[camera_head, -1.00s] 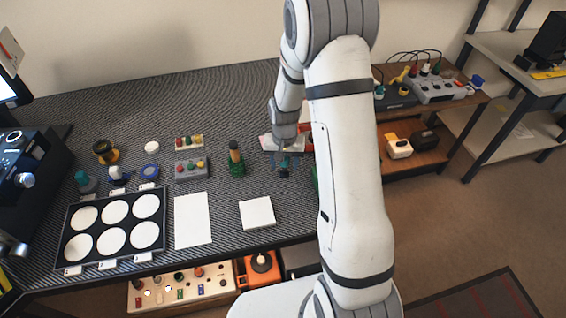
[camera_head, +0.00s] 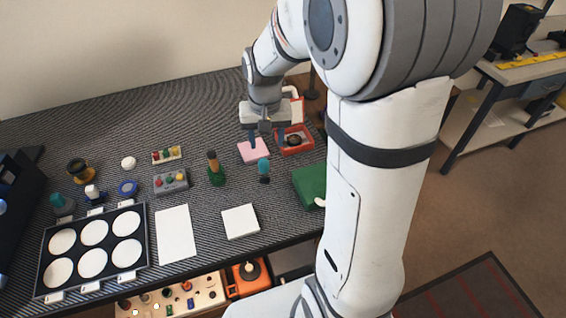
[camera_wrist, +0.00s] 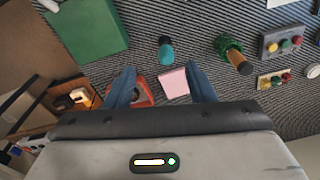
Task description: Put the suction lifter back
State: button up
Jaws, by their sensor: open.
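A small upright tool with a teal top and dark lower part, which I take for the suction lifter (camera_head: 264,169), stands on the dark ribbed mat. It also shows in the wrist view (camera_wrist: 166,52), beyond my fingertips and apart from them. My gripper (camera_head: 268,140) is open and empty, behind the tool and near a pink pad (camera_head: 252,151). In the wrist view, my gripper (camera_wrist: 160,74) has its two blue fingers spread, with the pink pad (camera_wrist: 174,83) showing between them. What lies directly under the tool cannot be made out.
A green holder with a brown-and-black handle (camera_head: 215,170) stands left of the tool. A red tray (camera_head: 306,148) and a green block (camera_head: 308,184) lie to the right. A white square pad (camera_head: 240,222) is in front. A black tray of white discs (camera_head: 146,250) is far left.

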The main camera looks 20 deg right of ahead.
jog(key=s+r+n+t, duration=0.1)
jog(key=s+r, duration=0.2)
jog(key=s, duration=0.5)
jog(key=s+r+n+t, duration=0.1)
jog(key=s+r, duration=0.2)
jog(key=s, duration=0.5)
jog(key=shift+r+n, duration=0.2)
jog(key=shift+n, duration=0.1)
jog(key=shift+a, duration=0.1)
